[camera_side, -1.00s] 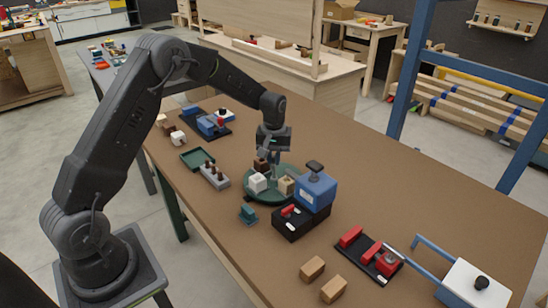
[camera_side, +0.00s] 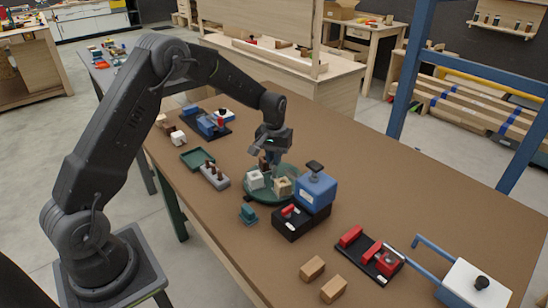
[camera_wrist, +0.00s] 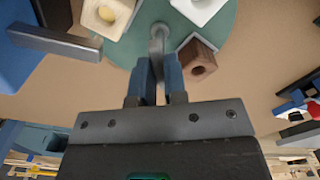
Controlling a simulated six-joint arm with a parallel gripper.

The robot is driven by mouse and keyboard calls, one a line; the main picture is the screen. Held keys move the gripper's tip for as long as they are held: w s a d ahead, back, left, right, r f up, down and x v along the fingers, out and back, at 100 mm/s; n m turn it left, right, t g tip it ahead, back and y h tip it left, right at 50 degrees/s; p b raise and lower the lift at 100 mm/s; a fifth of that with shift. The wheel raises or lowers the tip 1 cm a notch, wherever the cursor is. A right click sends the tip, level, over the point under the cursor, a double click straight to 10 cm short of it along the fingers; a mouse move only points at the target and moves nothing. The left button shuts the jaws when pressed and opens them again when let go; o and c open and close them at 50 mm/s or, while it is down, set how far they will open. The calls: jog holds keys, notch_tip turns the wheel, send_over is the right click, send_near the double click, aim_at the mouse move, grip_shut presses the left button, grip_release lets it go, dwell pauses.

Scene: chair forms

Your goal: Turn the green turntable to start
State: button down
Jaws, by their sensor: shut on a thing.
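The green turntable (camera_side: 262,199) is a round disc on the brown table, and it also shows in the wrist view (camera_wrist: 118,47). It carries a white block (camera_side: 255,180), a tan block (camera_side: 282,187) with a yellowish centre in the wrist view (camera_wrist: 106,14), and a brown block with a hole (camera_wrist: 199,60). A grey upright peg (camera_wrist: 158,32) stands on the disc. My gripper (camera_wrist: 158,68) points down over the disc, its blue fingers close together on the peg. The fingers hide the peg's gripped part. In the side view my gripper (camera_side: 271,157) is at the far part of the disc.
A blue box with a black knob (camera_side: 316,187) stands close on the turntable's right. A grey holder with dark pegs (camera_side: 215,177) and a green tray (camera_side: 197,159) lie to the left. A small teal piece (camera_side: 248,214) lies in front.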

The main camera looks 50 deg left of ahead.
jog(key=shift+r+m, duration=0.1)
jog(key=shift+m, duration=7.3)
jog(key=c, duration=1.2)
grip_release()
jog(key=shift+o, duration=0.2)
notch_tip(320, 180, up, 14)
